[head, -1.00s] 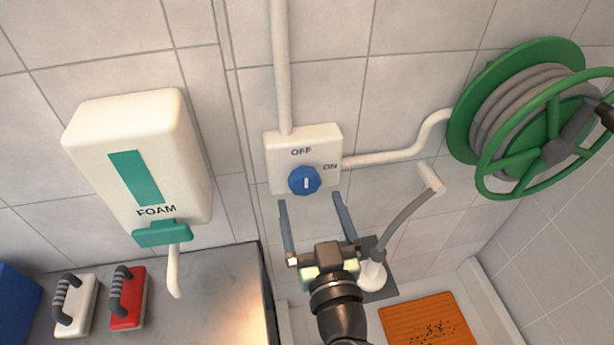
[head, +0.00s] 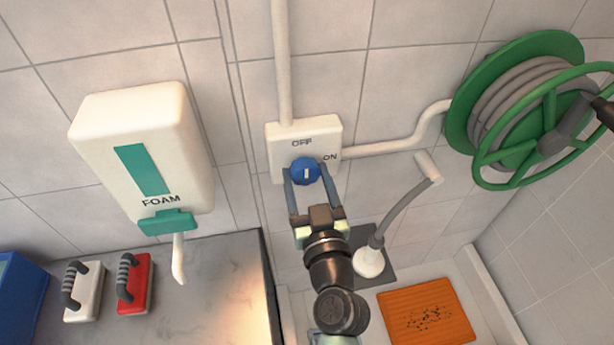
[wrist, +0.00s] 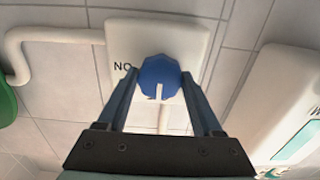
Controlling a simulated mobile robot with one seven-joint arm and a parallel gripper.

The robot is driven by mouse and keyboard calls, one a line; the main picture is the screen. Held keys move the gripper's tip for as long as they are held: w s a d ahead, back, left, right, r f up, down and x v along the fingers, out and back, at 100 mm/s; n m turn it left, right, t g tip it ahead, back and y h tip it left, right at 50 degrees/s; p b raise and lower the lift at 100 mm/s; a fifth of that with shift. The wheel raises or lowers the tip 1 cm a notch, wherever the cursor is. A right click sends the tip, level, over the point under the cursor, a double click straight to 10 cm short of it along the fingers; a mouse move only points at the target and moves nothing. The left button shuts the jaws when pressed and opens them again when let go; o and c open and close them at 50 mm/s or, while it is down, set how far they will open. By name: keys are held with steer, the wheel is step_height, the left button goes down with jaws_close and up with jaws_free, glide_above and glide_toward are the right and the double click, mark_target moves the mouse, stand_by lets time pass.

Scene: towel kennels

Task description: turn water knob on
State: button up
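The blue water knob (head: 305,171) sits on a white wall plate (head: 276,146) marked OFF above it and ON at its upper right. The knob's white mark stands upright, toward OFF. My gripper (head: 306,178) has come up from below, with one finger on each side of the knob. In the wrist view, the fingertips (wrist: 159,76) appear to press against both sides of the blue knob (wrist: 158,74). The plate (wrist: 190,45) appears upside down there, and the OFF label is hidden.
A foam dispenser (head: 150,150) hangs to the left above a counter (head: 215,270) with a white and a red brush (head: 136,283). A green hose reel (head: 470,110) is at the right.

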steer(key=c, duration=0.5)
steer(key=shift+m, duration=0.4)
steer(key=m+b, duration=0.1)
steer(key=m, duration=0.7)
steer(key=shift+c, duration=0.2)
steer(key=m+p, duration=0.1)
steer(key=m, duration=0.4)
steer(key=shift+m+p, duration=0.5)
steer(key=shift+m, duration=1.5)
